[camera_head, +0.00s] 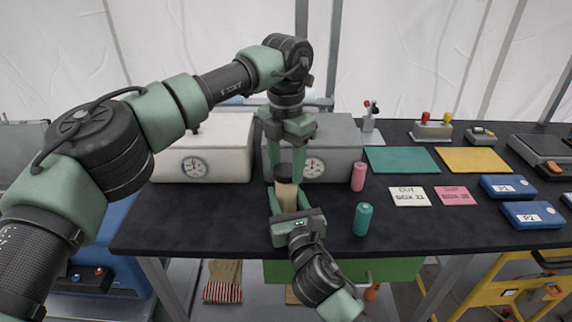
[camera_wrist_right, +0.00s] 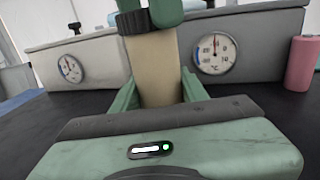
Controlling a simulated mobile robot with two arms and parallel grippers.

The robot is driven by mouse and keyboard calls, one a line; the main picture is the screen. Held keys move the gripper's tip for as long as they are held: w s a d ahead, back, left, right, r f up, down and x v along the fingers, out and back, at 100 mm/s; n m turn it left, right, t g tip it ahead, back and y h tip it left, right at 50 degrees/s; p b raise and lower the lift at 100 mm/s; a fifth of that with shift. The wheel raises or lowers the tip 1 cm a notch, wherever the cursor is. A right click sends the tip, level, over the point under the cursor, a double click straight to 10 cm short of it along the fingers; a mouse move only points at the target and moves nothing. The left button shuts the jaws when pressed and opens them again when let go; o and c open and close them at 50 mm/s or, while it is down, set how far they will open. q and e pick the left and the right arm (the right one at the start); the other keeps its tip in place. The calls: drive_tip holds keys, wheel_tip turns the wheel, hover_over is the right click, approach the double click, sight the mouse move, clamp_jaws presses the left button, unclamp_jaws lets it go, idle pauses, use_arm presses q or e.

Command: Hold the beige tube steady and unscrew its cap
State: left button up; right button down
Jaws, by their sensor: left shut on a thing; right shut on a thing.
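The beige tube (camera_head: 287,199) stands upright near the middle of the dark table; it also shows in the right wrist view (camera_wrist_right: 158,72). Its dark cap (camera_wrist_right: 133,22) is at the top of the tube, partly covered by green fingers. My left gripper (camera_head: 285,172) comes down from above and is shut on the cap. My right gripper (camera_head: 288,202) reaches in from the front and is shut around the tube's body, below the cap. The tube's lower end is hidden by my right gripper.
A pink tube (camera_head: 358,177) and a teal tube (camera_head: 362,219) stand just to the right. A white box (camera_head: 222,135) and a grey box (camera_head: 340,143), each with a dial, stand behind. Cards, mats and blue cases (camera_head: 508,186) lie further right. The table's left front is clear.

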use_arm(q)
drive_tip(key=n, duration=1.5)
drive_tip(key=shift+w, duration=0.1)
drive_tip(key=n, duration=0.7)
drive_tip(key=shift+r, duration=0.1)
drive_tip(key=shift+r, duration=0.1)
drive_tip(key=shift+r, duration=0.95)
